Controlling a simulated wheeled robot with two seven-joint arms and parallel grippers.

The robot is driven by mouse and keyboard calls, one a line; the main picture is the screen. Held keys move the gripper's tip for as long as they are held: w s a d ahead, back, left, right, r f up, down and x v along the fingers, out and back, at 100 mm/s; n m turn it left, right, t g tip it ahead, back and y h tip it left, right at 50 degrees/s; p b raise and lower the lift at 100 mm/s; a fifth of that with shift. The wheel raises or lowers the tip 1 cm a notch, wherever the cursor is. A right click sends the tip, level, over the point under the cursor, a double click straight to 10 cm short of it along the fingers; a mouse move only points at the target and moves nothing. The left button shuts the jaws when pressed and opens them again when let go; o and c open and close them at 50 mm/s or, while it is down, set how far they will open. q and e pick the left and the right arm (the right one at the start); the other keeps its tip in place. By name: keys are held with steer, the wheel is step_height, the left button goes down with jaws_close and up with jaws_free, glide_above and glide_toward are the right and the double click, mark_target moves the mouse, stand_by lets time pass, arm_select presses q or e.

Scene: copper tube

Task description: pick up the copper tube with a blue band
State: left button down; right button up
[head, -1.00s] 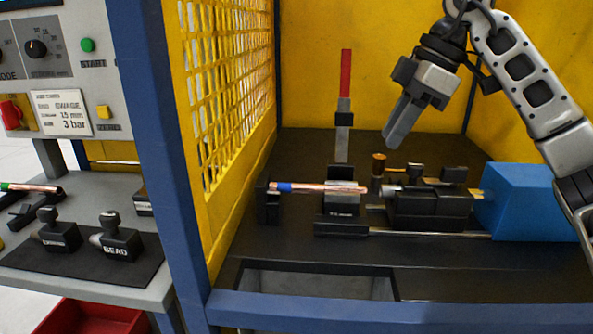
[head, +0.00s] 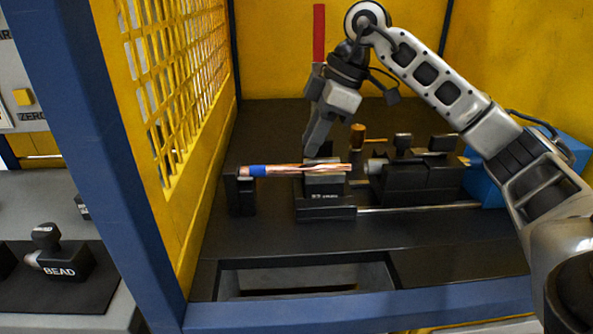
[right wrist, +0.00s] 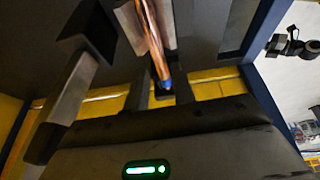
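My right gripper (head: 312,148) points down, just above and behind the tube's middle in the head view. The blue band (right wrist: 166,84) shows low there. My left gripper is out of view.
A red-handled lever (head: 319,32) stands right behind my right gripper; its grey post is partly hidden. A black clamp unit (head: 415,182) and a blue box (head: 482,180) are to the right. A yellow mesh panel (head: 170,90) closes the left. An opening (head: 305,278) lies in front.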

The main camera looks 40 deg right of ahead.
mark_target(298, 165)
steer(key=x, duration=0.5)
steer(key=shift+f, duration=0.1)
jaws_close()
